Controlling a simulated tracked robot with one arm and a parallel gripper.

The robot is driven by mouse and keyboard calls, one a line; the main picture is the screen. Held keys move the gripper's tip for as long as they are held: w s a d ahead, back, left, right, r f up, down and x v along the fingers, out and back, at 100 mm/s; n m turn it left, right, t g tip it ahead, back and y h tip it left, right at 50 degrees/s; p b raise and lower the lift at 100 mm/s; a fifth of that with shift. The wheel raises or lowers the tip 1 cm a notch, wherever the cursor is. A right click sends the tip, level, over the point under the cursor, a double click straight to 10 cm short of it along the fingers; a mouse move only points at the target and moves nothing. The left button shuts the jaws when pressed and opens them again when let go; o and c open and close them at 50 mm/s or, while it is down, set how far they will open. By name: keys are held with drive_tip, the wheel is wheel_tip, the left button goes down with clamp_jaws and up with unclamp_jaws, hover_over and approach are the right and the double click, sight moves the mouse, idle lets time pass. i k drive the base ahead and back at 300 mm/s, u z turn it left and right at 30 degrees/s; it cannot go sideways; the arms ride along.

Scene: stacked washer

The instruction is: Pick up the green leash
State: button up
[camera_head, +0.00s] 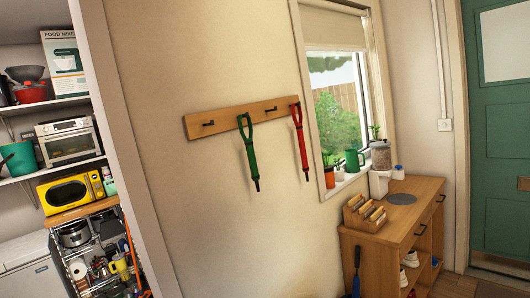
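The green leash (250,152) hangs by its loop from a dark hook on a wooden rack on the wall, near the middle of the view. Its strap hangs down to a dark clip at the lower end. A red leash (300,142) hangs from another hook to its right. The wooden rack (225,121) has one bare hook at its left end. My gripper does not show in the view, so I cannot see its place relative to the leash.
A wooden cabinet (392,240) stands at the right under the window (338,95), with a card holder on top. A green door (500,135) is at far right. Shelves with a yellow microwave (70,191) are at left. The wall around the rack is bare.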

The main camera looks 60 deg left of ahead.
sight(248, 144)
drive_tip(key=u, duration=0.25)
drive_tip(key=i, duration=1.2)
drive_tip(key=u, duration=1.15)
drive_tip(key=i, duration=0.8)
drive_tip(key=u, duration=0.55)
